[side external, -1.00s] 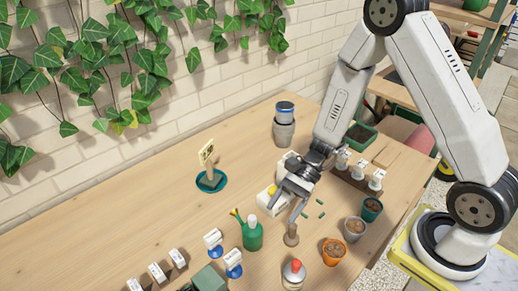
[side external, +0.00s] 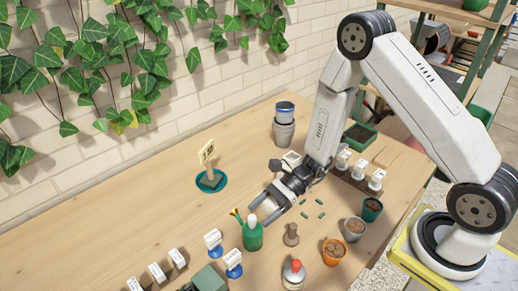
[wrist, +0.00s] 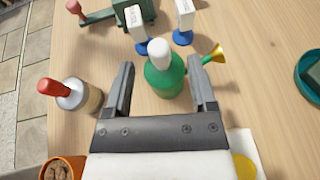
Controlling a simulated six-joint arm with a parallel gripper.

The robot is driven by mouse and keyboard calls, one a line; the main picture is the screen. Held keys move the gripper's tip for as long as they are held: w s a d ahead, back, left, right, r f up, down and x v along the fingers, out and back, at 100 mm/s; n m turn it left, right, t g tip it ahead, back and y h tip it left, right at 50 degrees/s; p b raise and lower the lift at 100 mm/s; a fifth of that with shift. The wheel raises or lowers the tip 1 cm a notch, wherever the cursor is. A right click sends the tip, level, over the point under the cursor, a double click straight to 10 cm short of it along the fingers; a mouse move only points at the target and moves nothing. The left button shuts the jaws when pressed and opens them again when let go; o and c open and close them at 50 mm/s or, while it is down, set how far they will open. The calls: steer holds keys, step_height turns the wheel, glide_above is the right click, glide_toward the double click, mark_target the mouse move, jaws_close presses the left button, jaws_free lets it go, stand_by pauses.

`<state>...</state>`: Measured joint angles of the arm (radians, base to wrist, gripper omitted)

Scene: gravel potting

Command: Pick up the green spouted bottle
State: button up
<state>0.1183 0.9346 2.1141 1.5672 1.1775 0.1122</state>
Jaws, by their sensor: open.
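The green spouted bottle (side external: 252,236) stands upright on the table, with a white cap and a yellow-tipped spout. In the wrist view the bottle (wrist: 165,80) stands just beyond and between the two fingers, its spout pointing right. My gripper (side external: 269,212) is open and empty, low over the table, close to the bottle on its right in the side view. In the wrist view my gripper (wrist: 162,88) has its fingers apart on either side of the bottle's line; I cannot tell whether either touches it.
A red-capped bottle (wrist: 72,94) stands left of my gripper in the wrist view. White tags on blue bases (side external: 233,262) stand close to the green bottle. An orange pot (side external: 333,251) and a wooden tool (side external: 291,235) are to its right.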

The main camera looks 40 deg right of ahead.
mark_target(247, 230)
steer(key=shift+x, duration=2.65)
jaws_close()
